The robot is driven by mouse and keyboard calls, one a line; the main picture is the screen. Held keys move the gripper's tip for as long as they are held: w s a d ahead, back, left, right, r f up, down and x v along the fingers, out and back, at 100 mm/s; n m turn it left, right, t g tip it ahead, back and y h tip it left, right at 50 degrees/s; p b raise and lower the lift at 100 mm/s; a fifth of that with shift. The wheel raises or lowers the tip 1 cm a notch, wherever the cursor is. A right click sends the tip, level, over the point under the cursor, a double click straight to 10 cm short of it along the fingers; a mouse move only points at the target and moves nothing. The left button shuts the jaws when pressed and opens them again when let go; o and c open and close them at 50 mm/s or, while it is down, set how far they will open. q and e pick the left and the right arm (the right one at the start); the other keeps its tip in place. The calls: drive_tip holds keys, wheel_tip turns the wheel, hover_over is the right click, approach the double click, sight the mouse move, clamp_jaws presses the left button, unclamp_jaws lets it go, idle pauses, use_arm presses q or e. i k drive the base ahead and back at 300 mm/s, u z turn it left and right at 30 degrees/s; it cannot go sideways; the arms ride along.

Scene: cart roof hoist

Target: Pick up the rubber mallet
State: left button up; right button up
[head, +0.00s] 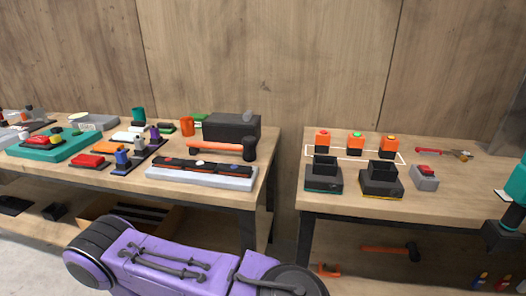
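A mallet-shaped tool with an orange handle (212,147) and a black head (249,149) lies on the left workbench, in front of a dark grey box. Its handle points left and its head is at the right end, near the bench's right edge. A second tool with an orange handle and a dark head (412,252) lies on the low shelf under the right bench. I cannot tell from its look alone whether it is also a mallet. Neither of my grippers is in view, and nothing is seen touching either tool.
A grey rail with black modules (200,174) lies in front of the mallet on the left bench (262,190). The dark grey box (231,127) stands behind it. A gap separates the right bench (450,207), which holds dark open holders (381,180) and several orange blocks (323,141).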

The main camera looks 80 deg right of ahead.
sight(248, 146)
drive_tip(key=k, duration=0.1)
drive_tip(key=z, duration=1.35)
